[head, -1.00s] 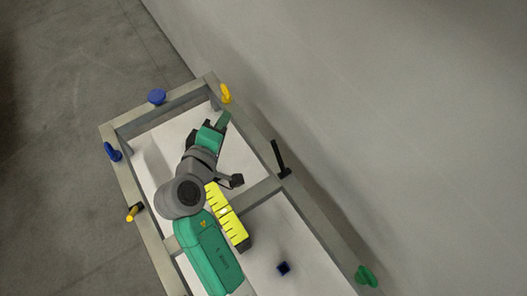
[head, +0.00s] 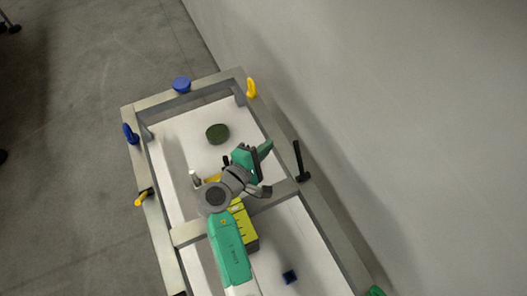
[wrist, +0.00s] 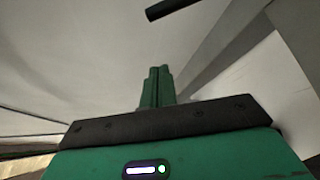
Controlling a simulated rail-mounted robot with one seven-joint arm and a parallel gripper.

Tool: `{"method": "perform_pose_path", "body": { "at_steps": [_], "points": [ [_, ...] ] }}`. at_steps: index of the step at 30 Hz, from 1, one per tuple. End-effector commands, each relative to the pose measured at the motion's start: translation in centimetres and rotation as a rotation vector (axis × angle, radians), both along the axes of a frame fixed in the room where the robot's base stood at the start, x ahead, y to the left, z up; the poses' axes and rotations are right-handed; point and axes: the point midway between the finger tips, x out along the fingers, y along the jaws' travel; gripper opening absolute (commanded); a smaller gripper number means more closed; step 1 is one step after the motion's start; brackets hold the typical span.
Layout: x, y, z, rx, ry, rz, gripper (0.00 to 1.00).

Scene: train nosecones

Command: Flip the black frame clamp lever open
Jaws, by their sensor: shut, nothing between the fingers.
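The black frame clamp lever (head: 299,162) stands up from the right rail of the grey metal frame in the head view, near the crossbar. In the wrist view a dark bar, likely the same lever (wrist: 170,9), shows at the top, beyond the fingertips. My gripper (head: 268,146) is to the left of the lever, inside the frame outline, with a gap between them. In the wrist view its green fingers (wrist: 157,75) are together with nothing between them. The lever's base is not visible in the wrist view.
The frame (head: 185,236) has a yellow clamp (head: 251,88) at the far corner, with blue parts (head: 181,84) at the far end and left side. A wall rises on the right.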

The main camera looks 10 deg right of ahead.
Motion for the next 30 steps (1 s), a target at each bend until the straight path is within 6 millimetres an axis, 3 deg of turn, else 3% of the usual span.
{"method": "perform_pose_path", "body": {
  "at_steps": [7,15,30],
  "points": [
    [3.6,-3.9,-1.2,0.0,0.001,-0.001,0.0],
    [0.6,-5.3,0.5,0.001,0.0,-0.001,0.0],
    [0.1,-5.8,0.5,0.002,-0.008,-0.005,0.0]
  ]
}}
